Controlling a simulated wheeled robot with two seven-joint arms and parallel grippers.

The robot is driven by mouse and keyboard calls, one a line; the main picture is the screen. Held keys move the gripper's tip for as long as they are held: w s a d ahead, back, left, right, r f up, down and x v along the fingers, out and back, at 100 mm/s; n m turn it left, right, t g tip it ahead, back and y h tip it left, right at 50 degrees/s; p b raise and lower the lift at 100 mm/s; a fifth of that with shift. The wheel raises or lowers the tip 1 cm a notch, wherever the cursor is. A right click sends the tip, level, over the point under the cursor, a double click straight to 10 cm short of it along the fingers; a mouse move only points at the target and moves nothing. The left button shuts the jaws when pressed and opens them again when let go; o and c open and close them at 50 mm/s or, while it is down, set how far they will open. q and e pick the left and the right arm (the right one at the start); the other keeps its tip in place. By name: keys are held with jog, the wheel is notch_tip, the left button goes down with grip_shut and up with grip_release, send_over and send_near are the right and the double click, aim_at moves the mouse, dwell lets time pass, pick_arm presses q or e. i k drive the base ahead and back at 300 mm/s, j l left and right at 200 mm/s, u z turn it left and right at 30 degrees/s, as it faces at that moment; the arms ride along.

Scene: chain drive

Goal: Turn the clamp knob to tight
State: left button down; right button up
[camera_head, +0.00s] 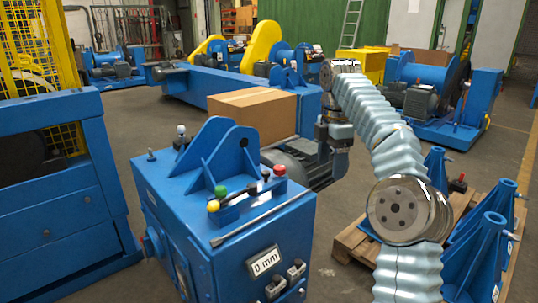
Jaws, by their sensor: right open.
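A blue machine housing (220,225) stands at the front centre. On its top are a green knob (221,191), a yellow knob (213,206), small black knobs (266,174) and a red knob (280,170). A grey-white ball knob (181,129) and a small dark knob (151,156) stand behind. I cannot tell which is the clamp knob. My right gripper (300,165) hangs at the housing's right, just behind the red knob, pointing left. It is open, though its fingers are dark and partly hidden, and I see nothing held. My left gripper is out of view.
A display (264,261) on the housing's front reads 0 mm, beside small switches. A cardboard box (252,115) is behind. Blue stands (478,245) on a wooden pallet (352,243) are at right. A blue frame (55,180) with a yellow cage is at left.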

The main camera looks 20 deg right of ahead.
aim_at(280, 170)
jog(key=i, duration=0.9)
